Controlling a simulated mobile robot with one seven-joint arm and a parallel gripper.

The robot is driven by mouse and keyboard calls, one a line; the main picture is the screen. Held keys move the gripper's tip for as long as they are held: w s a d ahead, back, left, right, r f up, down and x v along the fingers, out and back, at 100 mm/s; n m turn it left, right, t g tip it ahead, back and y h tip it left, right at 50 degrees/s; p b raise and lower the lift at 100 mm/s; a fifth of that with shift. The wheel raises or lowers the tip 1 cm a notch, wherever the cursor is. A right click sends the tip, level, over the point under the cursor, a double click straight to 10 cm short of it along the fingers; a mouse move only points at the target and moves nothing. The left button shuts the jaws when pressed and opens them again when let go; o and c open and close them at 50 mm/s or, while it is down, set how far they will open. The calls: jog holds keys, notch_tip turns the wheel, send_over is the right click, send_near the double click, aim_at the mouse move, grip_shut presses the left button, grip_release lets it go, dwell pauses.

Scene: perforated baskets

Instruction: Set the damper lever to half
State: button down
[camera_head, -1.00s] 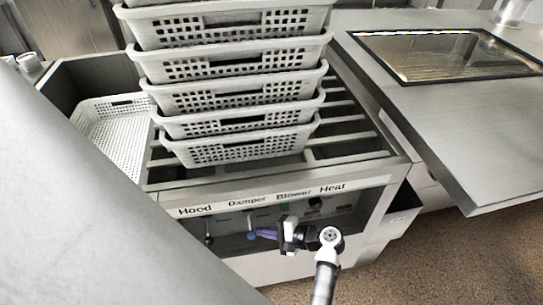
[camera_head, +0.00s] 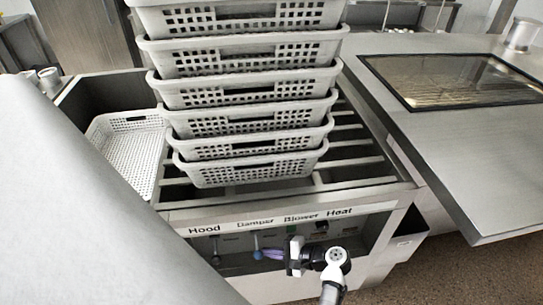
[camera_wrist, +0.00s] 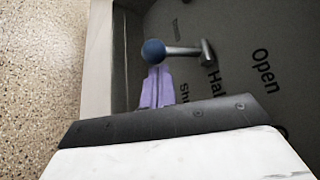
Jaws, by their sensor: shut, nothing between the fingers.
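The damper lever (camera_head: 257,254) has a blue ball knob and sits on the front control panel below the Damper label. In the wrist view the blue knob (camera_wrist: 154,50) is at the end of a grey metal rod that runs right to its pivot. Black words Open, Half (partly hidden) and Shut (partly hidden) are on the panel beside it. I cannot tell exactly which mark the lever is at. My gripper (camera_head: 268,254) has purple fingers, shut and empty. Its fingertips (camera_wrist: 156,70) are right at the knob; I cannot tell if they touch it.
The control panel (camera_head: 350,225) also carries Hood, Blower and Heat labels, with the hood lever (camera_head: 215,259) left of the damper. A stack of perforated baskets (camera_head: 250,170) stands on the slatted top above. A steel counter (camera_head: 470,150) is at right.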

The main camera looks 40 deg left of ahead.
jog(key=shift+r+p, duration=0.3)
jog(key=shift+p, duration=0.15)
jog(key=shift+s+d+r+p, duration=0.1)
jog(key=shift+r+p, duration=0.05)
jog(key=shift+p, duration=0.35)
jog(key=r+p, duration=0.1)
jog(key=p, duration=0.2)
jog(key=shift+s+d+r, duration=0.15)
jog(key=shift+d+r, duration=0.05)
jog(key=shift+r, duration=0.15)
jog(key=shift+p, duration=0.4)
jog(key=shift+r, duration=0.2)
